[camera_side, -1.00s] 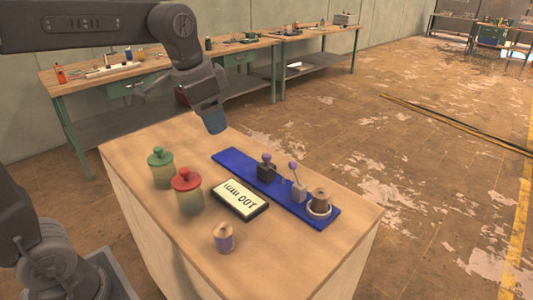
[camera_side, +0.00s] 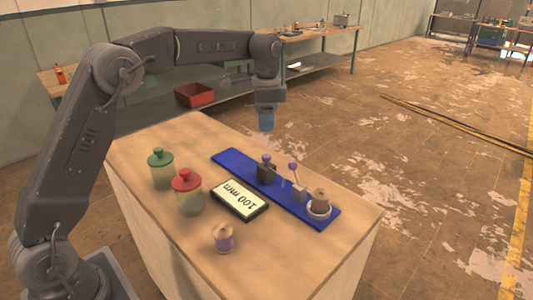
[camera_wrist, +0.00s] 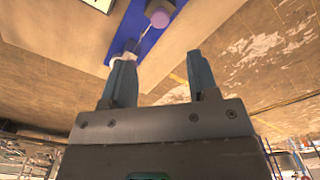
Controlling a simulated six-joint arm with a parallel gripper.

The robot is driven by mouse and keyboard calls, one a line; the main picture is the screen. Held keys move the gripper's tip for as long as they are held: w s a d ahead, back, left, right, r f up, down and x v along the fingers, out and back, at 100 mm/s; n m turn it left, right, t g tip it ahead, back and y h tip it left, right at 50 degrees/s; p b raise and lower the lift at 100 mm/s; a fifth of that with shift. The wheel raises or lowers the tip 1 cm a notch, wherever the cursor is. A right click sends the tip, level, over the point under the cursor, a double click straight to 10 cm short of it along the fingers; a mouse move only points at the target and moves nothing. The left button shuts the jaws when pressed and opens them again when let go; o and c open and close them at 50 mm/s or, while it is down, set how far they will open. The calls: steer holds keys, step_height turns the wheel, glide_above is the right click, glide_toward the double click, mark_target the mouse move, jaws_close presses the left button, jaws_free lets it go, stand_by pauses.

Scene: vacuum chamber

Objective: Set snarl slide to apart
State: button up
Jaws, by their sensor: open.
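A long blue rail (camera_side: 228,163) lies diagonally on the wooden table. It carries a dark block (camera_side: 266,173) with a purple knob (camera_side: 266,158) and, nearer its front end, a grey block (camera_side: 299,193) with a leaning purple-tipped lever (camera_side: 293,167). Part of the rail (camera_wrist: 127,27) and a purple knob (camera_wrist: 159,14) show at the top of the wrist view. I cannot tell which part is the snarl slide. My gripper (camera_side: 267,123) points down, open and empty, raised above and apart from the rail. Its two fingers (camera_wrist: 160,62) stand apart in the wrist view.
A brown spool (camera_side: 320,196) sits in a white ring at the rail's front end.

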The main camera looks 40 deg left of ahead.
mark_target(266, 155)
step_height(266, 155, down, 11)
steer(key=shift+r, duration=0.15)
steer(key=shift+c, duration=0.4)
jaws_close()
stand_by(0.3)
